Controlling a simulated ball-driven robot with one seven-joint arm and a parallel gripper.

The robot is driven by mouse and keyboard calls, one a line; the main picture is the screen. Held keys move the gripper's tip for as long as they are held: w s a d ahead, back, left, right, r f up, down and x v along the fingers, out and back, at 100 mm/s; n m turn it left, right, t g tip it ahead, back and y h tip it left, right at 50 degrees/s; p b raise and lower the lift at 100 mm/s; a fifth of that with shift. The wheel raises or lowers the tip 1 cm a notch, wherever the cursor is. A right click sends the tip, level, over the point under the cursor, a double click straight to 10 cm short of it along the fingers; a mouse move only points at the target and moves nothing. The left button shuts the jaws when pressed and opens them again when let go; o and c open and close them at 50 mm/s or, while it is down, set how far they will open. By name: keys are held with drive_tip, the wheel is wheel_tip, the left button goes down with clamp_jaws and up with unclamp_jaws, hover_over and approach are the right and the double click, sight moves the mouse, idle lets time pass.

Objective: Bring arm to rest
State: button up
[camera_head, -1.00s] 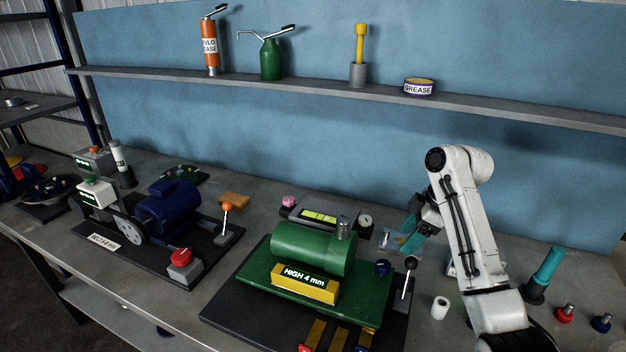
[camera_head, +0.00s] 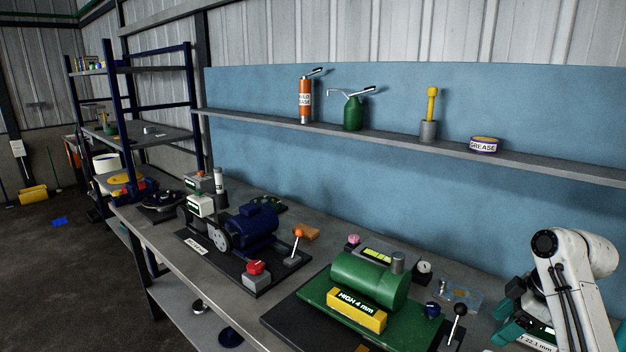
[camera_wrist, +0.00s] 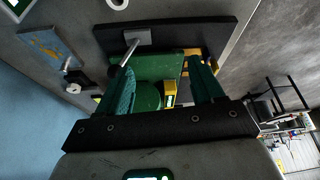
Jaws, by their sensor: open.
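My gripper (camera_wrist: 165,78) is open and empty, with its two teal fingers spread apart in the wrist view. Between and beyond the fingers lies the green machine (camera_wrist: 158,68) on its dark base, seen from above and apart from the fingers. In the head view my white arm is folded at the lower right edge, with the gripper low beside the green machine (camera_head: 370,281). The fingertips are partly hidden there by my arm and the picture edge. A yellow block (camera_head: 356,309) reading "HIGH 4 mm" sits on the machine's front.
A blue motor (camera_head: 251,227) and a red button box (camera_head: 256,273) stand left on the bench. A lever with a black knob (camera_head: 459,311) stands near my arm. The shelf (camera_head: 400,141) behind holds an orange canister, a green oil can and a grease tin. Open floor (camera_head: 60,270) lies left.

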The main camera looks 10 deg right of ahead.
drive_tip(key=s+a+f+m, duration=0.1)
drive_tip(key=s+a+f, duration=0.1)
drive_tip(key=a+f, duration=0.2)
drive_tip(key=s+a+f+m+t, duration=0.1)
drive_tip(key=s+a+f+m, duration=0.1)
drive_tip(key=a, duration=0.6)
drive_tip(key=s+a+f+m, duration=0.1)
drive_tip(key=s+a+f, duration=0.2)
drive_tip(key=a+f, duration=0.3)
drive_tip(key=shift+s+a+m+h, duration=0.4)
drive_tip(key=shift+a, duration=0.1)
drive_tip(key=s+a+m+t+h, duration=0.15)
drive_tip(key=s+a+m, duration=0.25)
drive_tip(key=s, duration=1)
drive_tip(key=s+d+f+m+g+h+b, duration=0.1)
drive_tip(key=s+f+g+b, duration=0.3)
drive_tip(key=s+f, duration=0.7)
drive_tip(key=shift+d+f+b, duration=0.5)
drive_tip(key=shift+f+b, duration=0.15)
drive_tip(key=shift+b, duration=0.1)
drive_tip(key=shift+w+g, duration=0.1)
drive_tip(key=shift+g, duration=0.15)
drive_tip(key=shift+c, duration=0.4)
